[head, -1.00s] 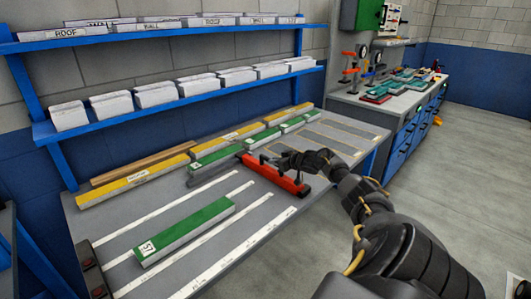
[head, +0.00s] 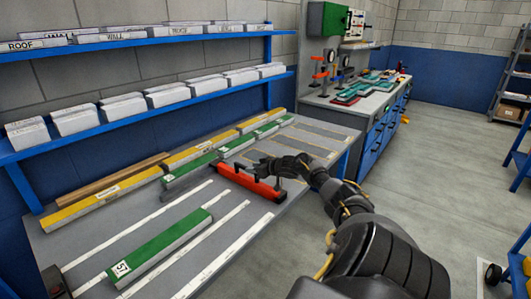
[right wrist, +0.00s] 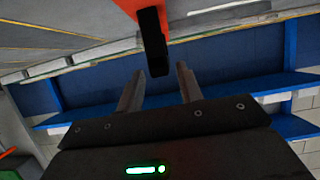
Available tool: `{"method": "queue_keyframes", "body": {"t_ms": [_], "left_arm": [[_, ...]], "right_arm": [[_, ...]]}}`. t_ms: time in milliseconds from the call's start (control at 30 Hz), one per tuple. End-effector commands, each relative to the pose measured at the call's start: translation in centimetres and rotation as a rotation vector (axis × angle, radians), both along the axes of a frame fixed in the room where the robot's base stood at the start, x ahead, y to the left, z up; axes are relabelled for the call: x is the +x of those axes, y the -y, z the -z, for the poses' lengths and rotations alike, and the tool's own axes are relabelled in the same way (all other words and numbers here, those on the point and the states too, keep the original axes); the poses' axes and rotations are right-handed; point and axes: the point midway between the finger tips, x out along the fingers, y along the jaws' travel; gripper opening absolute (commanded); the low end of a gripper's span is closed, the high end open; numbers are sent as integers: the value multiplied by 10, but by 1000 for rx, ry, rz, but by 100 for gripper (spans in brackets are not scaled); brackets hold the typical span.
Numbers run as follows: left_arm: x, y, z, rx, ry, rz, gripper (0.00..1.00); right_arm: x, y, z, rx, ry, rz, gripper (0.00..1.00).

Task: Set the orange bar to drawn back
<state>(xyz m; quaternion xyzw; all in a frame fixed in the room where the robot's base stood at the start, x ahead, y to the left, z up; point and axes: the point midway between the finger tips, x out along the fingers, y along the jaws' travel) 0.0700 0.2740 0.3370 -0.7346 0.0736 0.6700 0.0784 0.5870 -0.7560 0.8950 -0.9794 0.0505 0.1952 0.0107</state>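The orange bar (head: 248,184) lies across the grey table among the white strips, with black fittings on its top. My right gripper (head: 262,166) is at the bar's top, near its middle and right part, and the black wrist hides some of the contact. In the right wrist view, my right gripper's two fingers (right wrist: 158,78) are apart. The end of a black handle (right wrist: 154,45) on the orange bar (right wrist: 130,6) sits between the fingertips, with a gap visible on the right side. Whether the handle touches a finger I cannot tell. My left gripper is not in view.
A green bar (head: 160,245) lies near the front of the table (head: 105,225). Yellow bars (head: 98,200) and several green ones line its back. Blue shelves (head: 150,113) with white card boxes stand above. A second bench (head: 345,110) stands behind, with open floor at right.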

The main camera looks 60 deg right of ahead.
Motion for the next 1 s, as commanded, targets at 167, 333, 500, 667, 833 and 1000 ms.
{"method": "queue_keyframes", "body": {"t_ms": [167,333,500,667,833,1000], "left_arm": [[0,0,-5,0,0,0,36],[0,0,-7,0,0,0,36],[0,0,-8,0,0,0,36],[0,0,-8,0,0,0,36],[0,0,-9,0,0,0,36],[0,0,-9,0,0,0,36]], "right_arm": [[-26,-2,-10,-3,-3,-2,36],[-49,-4,-20,-2,-2,-1,36],[-68,-6,-28,-1,-1,0,36],[-79,-7,-34,-1,1,1,36],[-84,-7,-36,-1,1,2,36],[-84,-7,-36,-1,2,2,36]]}}
